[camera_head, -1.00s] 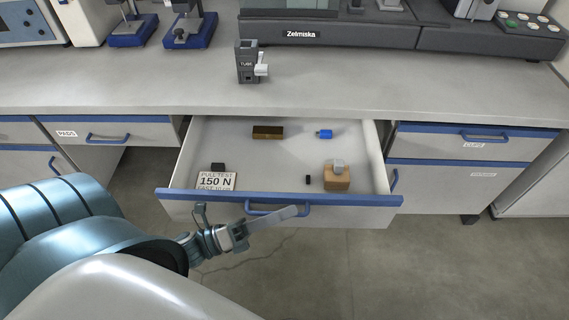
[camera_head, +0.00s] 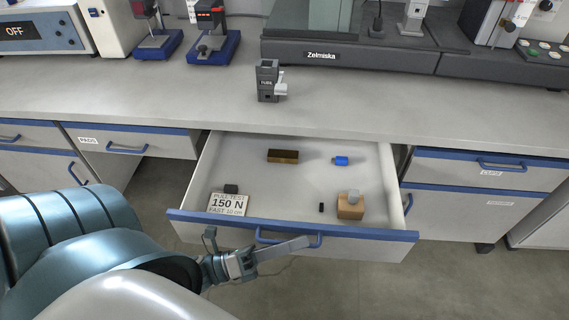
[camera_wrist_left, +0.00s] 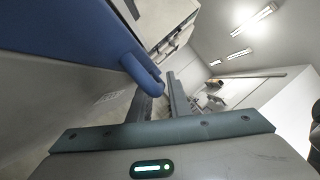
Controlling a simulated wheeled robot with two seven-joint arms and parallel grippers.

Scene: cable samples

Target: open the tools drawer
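The middle drawer (camera_head: 385,234), with a blue top edge, stands pulled out from under the counter; no name label shows on it. Its blue bar handle (camera_head: 318,241) is on the front. My left gripper (camera_head: 285,250) reaches in from the left, its fingers in front of the handle. In the left wrist view, the two fingers (camera_wrist_left: 161,100) are apart with a gap between them. The blue handle end (camera_wrist_left: 145,75) overlaps the left finger's tip; I cannot tell whether they touch. My right gripper is not in view.
The drawer holds a brown block (camera_head: 283,156), a blue item (camera_head: 341,160), a small black piece (camera_head: 321,207), a wooden block (camera_head: 350,208) and a "150 N" plate (camera_head: 229,205). Closed PADS (camera_head: 125,140) and CLIPS (camera_head: 490,171) drawers flank it. A grey fixture (camera_head: 268,82) stands on the counter.

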